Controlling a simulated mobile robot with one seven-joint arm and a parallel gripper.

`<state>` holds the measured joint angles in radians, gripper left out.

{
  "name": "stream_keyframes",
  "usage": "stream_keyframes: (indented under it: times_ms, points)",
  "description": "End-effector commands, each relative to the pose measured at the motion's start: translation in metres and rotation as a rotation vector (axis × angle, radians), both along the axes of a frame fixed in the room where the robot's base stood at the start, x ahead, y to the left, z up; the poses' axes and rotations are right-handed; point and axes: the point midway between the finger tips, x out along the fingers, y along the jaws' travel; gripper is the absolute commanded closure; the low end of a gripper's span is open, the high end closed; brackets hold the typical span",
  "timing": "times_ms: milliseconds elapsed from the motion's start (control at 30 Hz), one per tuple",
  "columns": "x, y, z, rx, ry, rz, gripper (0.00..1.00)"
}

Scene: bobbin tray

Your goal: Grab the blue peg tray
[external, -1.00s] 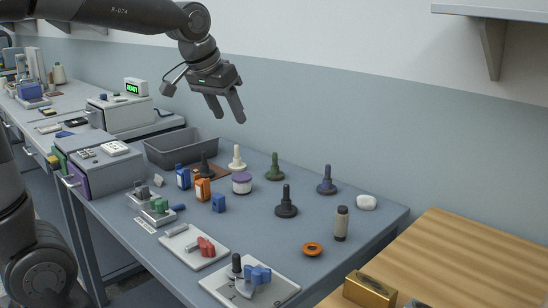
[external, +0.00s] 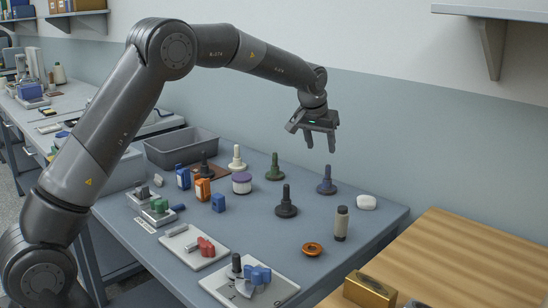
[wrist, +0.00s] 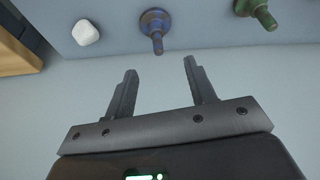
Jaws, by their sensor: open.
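A blue peg standing on a round blue base (external: 327,187) is toward the back right of the grey table. It also shows in the wrist view (wrist: 155,22), at the top between my fingers and beyond their tips. My gripper (external: 321,146) is open and empty, in the air above the table's back edge near this peg, not touching it. In the wrist view my gripper (wrist: 160,70) has its two fingers wide apart. A white tray (external: 215,284) at the front of the table holds a blue piece (external: 258,275) and a dark peg.
A green peg (external: 275,172) stands left of the blue one, and a black peg (external: 286,207) in front. A white rounded object (external: 366,202) lies to its right, with a dark cylinder (external: 341,224) nearby. The wall (external: 420,150) is close behind the table.

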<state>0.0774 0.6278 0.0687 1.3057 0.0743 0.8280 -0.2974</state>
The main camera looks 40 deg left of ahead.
Motion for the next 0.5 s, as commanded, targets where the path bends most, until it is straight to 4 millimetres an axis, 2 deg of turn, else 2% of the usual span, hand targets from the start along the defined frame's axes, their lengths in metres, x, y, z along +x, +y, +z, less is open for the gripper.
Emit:
stream_keyframes:
  times_ms: [100, 267, 500]
  points:
    - [0.011, -0.001, -0.014, 0.003, 0.003, 0.004, 0.49]
    - [0.018, -0.001, -0.025, 0.003, 0.003, 0.006, 0.49]
    - [0.03, 0.002, -0.058, 0.003, 0.004, 0.006, 0.49]
